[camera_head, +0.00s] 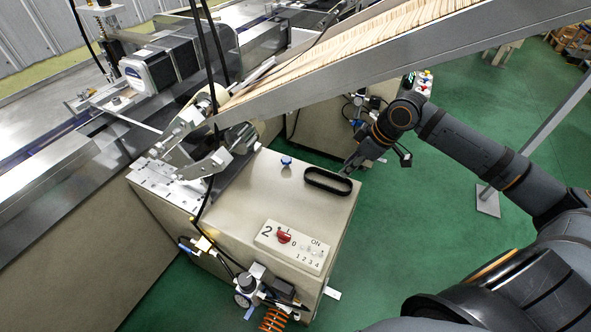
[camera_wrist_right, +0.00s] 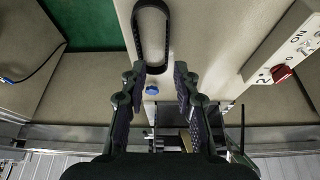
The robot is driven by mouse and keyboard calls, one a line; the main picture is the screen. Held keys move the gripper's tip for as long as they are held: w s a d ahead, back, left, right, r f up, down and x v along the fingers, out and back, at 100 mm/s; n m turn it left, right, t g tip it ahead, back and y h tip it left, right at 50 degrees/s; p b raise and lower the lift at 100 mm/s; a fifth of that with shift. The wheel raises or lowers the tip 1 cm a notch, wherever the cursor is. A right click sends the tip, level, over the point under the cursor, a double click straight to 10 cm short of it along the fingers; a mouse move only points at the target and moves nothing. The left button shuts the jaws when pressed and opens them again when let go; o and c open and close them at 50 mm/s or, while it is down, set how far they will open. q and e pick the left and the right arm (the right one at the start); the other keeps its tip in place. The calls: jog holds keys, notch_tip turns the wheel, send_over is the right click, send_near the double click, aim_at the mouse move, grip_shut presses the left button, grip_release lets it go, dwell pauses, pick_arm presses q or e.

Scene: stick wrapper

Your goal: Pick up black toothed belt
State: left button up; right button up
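The black toothed belt (camera_head: 328,188) is a flat, elongated loop lying on the beige top of the machine cabinet, near its right edge in the head view. In the right wrist view the belt (camera_wrist_right: 168,36) stands at the top middle, its near end just ahead of and between the fingertips. My right gripper (camera_head: 351,163) is just behind and to the right of the belt in the head view. In the right wrist view it (camera_wrist_right: 160,71) is open, with nothing between its fingers. Whether a finger touches the belt cannot be told. My left gripper is not in view.
A blue knob (camera_head: 286,161) stands on the cabinet top (camera_head: 255,190) left of the belt. A control panel (camera_head: 291,246) with a red switch (camera_head: 283,237) is in front. The sloping metal chute (camera_head: 350,75) with wooden sticks passes behind the belt. Green floor is open to the right.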

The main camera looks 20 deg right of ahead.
jog(key=a, duration=0.1)
jog(key=b, duration=0.1)
send_over(331, 188)
jog(key=s+d, duration=0.1)
jog(key=d, duration=0.1)
jog(key=f, duration=0.3)
jog(key=shift+a+f, duration=0.25)
jog(key=shift+f, duration=0.45)
jog(key=x, duration=0.5)
jog(key=shift+s+a+f+b, duration=0.1)
jog(key=shift+s+f+b, duration=0.05)
jog(key=shift+b, duration=0.2)
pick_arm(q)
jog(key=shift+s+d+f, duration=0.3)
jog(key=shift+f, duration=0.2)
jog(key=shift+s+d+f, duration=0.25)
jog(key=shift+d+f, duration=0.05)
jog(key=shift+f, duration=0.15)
pick_arm(e)
grip_shut()
